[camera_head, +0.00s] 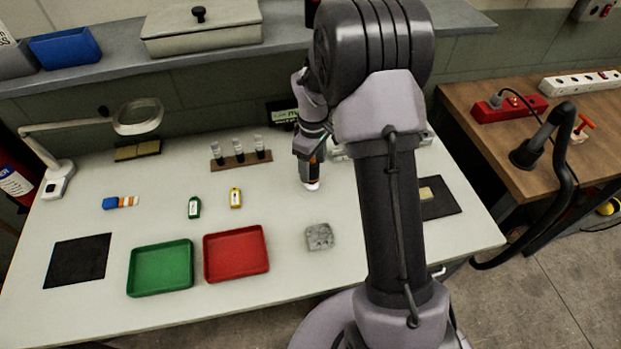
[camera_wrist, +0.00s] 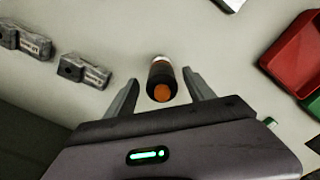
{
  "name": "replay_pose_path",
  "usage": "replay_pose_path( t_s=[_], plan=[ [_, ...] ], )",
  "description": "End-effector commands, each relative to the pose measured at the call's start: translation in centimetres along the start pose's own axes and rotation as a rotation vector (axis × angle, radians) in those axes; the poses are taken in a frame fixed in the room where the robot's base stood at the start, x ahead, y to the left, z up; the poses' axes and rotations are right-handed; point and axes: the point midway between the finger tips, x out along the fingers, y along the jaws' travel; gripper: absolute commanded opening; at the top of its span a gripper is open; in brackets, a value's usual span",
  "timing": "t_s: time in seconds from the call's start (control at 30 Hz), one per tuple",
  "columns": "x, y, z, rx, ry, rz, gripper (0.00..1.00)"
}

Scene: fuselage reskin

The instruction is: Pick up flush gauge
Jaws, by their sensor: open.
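A small upright cylinder (camera_wrist: 161,84), dark with an orange end and a pale far end, is between my fingers in the wrist view. It appears to be the flush gauge, though no label shows. In the head view its pale lower end (camera_head: 312,185) shows at the table, below my gripper (camera_head: 310,167). My gripper (camera_wrist: 160,80) is open, with one finger on each side of the cylinder. A gap shows at each finger, so it is not clasped.
Grey metal blocks (camera_wrist: 84,71) lie left of my fingers in the wrist view. The table also holds a red tray (camera_head: 236,254), a green tray (camera_head: 160,268), a grey block (camera_head: 319,237), small bottles (camera_head: 236,198) and a vial rack (camera_head: 241,160). Bare table surrounds the cylinder.

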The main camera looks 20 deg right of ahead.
Motion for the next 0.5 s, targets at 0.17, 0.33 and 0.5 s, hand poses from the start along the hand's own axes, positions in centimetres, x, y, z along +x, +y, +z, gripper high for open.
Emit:
replay_pose_path(
  t_s=[0.17,0.33,0.5],
  plan=[
    [3.7,-0.3,0.1,-0.001,-0.002,-0.002,0.62],
    [3.4,-0.3,0.1,0.000,0.000,-0.001,0.62],
    [3.4,-0.3,0.1,0.000,-0.001,-0.001,0.31]
  ],
)
